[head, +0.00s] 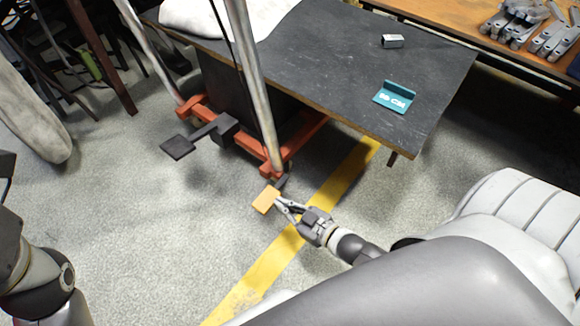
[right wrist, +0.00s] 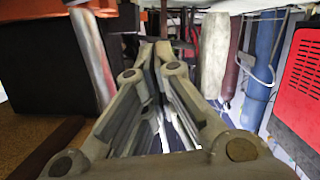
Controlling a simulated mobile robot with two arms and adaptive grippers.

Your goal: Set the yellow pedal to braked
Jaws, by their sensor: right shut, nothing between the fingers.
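The yellow pedal (head: 266,199) is a small orange-yellow plate low beside the front end of the orange base frame (head: 270,168), under the dark table's near side. My right gripper (head: 280,206) is shut and empty, with its fingertips at the pedal's right edge. I cannot tell whether they touch it or whether the pedal is up or down. In the right wrist view my shut fingers (right wrist: 153,60) fill the middle, and the pedal cannot be made out. Part of my left arm shows at the lower left of the head view, but its gripper is out of sight.
A black pedal (head: 178,147) sticks out left from the frame. A slanting metal post (head: 252,85) rises from it. The dark table (head: 330,60) holds a teal bracket (head: 396,96) and a small metal block (head: 392,41). Grey floor with a yellow stripe (head: 262,272) lies open in front.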

